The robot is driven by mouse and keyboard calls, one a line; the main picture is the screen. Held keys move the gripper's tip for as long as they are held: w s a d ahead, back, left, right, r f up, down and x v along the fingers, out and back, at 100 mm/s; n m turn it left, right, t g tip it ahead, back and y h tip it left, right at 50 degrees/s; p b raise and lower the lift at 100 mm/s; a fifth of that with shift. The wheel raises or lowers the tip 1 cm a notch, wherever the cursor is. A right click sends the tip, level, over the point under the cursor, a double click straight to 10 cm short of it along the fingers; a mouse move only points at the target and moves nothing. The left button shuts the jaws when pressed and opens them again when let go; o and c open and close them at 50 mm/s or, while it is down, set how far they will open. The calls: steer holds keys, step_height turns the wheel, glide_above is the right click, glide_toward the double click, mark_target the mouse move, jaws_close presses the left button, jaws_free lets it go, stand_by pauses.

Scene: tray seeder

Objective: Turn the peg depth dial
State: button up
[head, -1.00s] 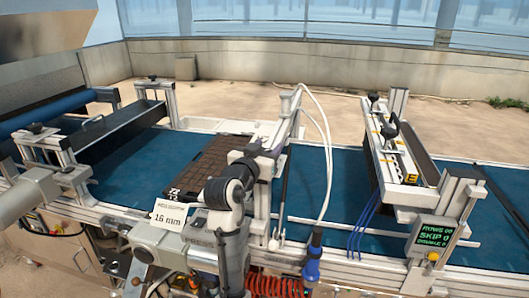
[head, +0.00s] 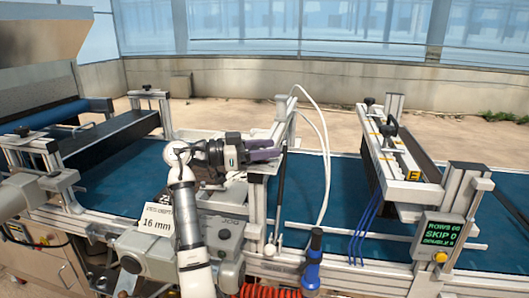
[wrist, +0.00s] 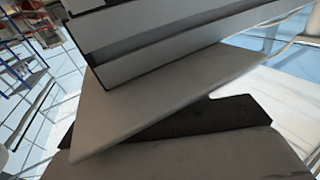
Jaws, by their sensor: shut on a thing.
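My gripper (head: 268,153) reaches in from the left, lying nearly level, with its fingers at the aluminium upright (head: 258,200) beside the belt. It is shut at the dial's place on this frame; the peg depth dial itself is hidden behind the fingers in the head view. A white card reading 16 mm (head: 158,219) stands on the machine's front, left of my arm. The wrist view is filled by pale grey frame profiles (wrist: 150,55) and a flat plate (wrist: 150,105), close up. No dial face can be made out there.
The blue belt (head: 340,190) runs across, left and right of the upright. A white cable loops above the upright. At the right stand a seeding unit (head: 405,165) and a small display (head: 438,232). A blue-handled tool (head: 314,262) stands at the front.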

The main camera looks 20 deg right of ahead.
steer(key=shift+s+m+g+y, duration=0.15)
steer(key=shift+m+g+y, duration=0.25)
steer(key=shift+m+g, duration=0.65)
steer(key=shift+s+m+g+y, duration=0.15)
steer(key=shift+m+g+y, duration=0.4)
steer(key=shift+g, duration=1.2)
steer(key=o, duration=1)
steer(key=shift+a, duration=0.1)
steer(key=shift+b+v, duration=0.3)
steer(key=shift+v, duration=6.6)
